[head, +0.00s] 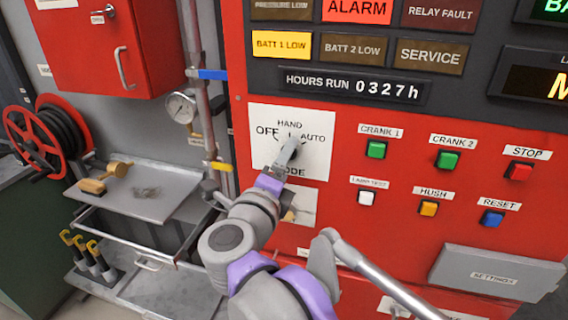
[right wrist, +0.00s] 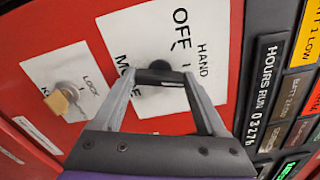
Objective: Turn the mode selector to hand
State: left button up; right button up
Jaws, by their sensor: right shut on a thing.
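The mode selector is a black knob (right wrist: 158,78) on a white plate (head: 262,118) marked OFF, HAND and AUTO, on the red panel. In the right wrist view the plate (right wrist: 150,40) is turned sideways. My right gripper (head: 289,150) is at the knob, its two grey fingers (right wrist: 165,82) closed around it from either side. In the head view the gripper hides most of the knob, and I cannot tell which mark it points to. My left gripper is not in view.
A brass key lock (right wrist: 60,100) sits on a smaller plate below the selector. Push buttons, including green CRANK 1 (head: 376,149), are to the right. A pressure gauge (head: 181,107), a pipe and a metal shelf (head: 150,205) stand to the left. A grey SETTINGS box (head: 500,272) juts out lower right.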

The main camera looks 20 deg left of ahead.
jog(key=shift+n, duration=1.7)
jog(key=o, duration=1.3)
jog(key=shift+s, duration=0.1)
jog(key=s+b, duration=0.1)
jog(key=s, duration=0.9)
jog(key=shift+s+a, duration=0.2)
jog(key=shift+s, duration=0.15)
